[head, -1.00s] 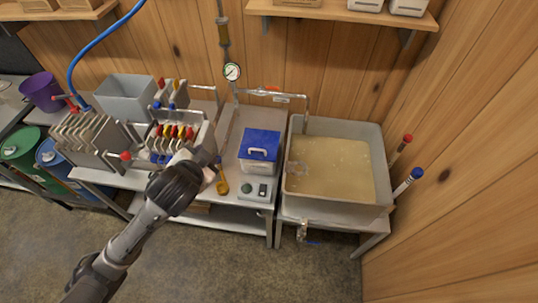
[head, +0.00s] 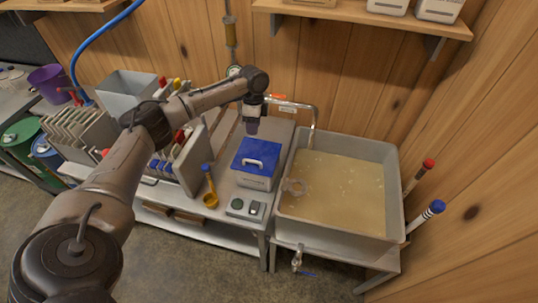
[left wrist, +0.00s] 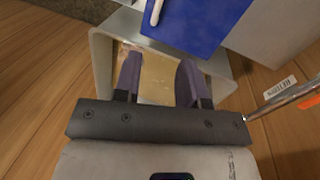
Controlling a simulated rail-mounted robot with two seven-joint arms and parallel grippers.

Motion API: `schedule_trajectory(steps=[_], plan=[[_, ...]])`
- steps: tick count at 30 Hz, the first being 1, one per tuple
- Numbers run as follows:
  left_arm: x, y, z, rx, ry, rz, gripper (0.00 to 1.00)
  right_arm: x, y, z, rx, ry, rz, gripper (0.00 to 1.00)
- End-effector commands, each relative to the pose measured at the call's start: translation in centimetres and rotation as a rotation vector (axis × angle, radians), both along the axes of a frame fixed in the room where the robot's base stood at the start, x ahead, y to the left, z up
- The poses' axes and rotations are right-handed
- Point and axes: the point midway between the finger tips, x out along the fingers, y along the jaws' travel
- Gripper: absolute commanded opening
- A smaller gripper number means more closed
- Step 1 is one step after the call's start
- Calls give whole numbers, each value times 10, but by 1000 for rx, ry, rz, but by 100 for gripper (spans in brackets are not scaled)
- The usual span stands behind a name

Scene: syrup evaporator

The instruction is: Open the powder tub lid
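The powder tub (head: 254,182) is a whitish box standing on the metal bench, to the left of the big vat. Its blue lid (head: 244,157) with a white handle (head: 254,162) lies on top and looks closed. In the left wrist view the blue lid (left wrist: 205,22) shows at the top, with part of its white handle at the edge. My left gripper (head: 252,127) is above and just behind the lid, pointing down, apart from it. In the left wrist view its two fingers (left wrist: 158,80) are spread with nothing between them. My right gripper is not in view.
A grey vat of tan liquid (head: 333,190) stands right of the tub. A yellow scoop with a blue-tipped handle (head: 210,199) and a small scale (head: 237,205) are in front-left. Filter plates (head: 180,160) stand left. A pipe (head: 314,115) runs behind.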

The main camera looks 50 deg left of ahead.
Motion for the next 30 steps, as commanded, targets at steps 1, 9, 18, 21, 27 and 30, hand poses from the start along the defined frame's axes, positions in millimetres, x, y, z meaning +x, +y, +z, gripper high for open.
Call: schedule_trajectory(steps=[1, 9, 18, 21, 27, 30], plan=[[-1, 0, 0, -4, -1, -38, 38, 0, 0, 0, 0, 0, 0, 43], [-2, -2, -13, -15, -10, -126, 38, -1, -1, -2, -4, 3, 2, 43], [-11, -9, -66, -14, -7, -125, 38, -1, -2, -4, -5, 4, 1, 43], [-14, -11, -84, -14, -8, -124, 38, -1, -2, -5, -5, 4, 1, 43], [-18, -15, -113, -14, -10, -124, 38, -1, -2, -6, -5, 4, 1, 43], [-20, -16, -123, -13, -9, -124, 38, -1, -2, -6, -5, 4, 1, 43]])
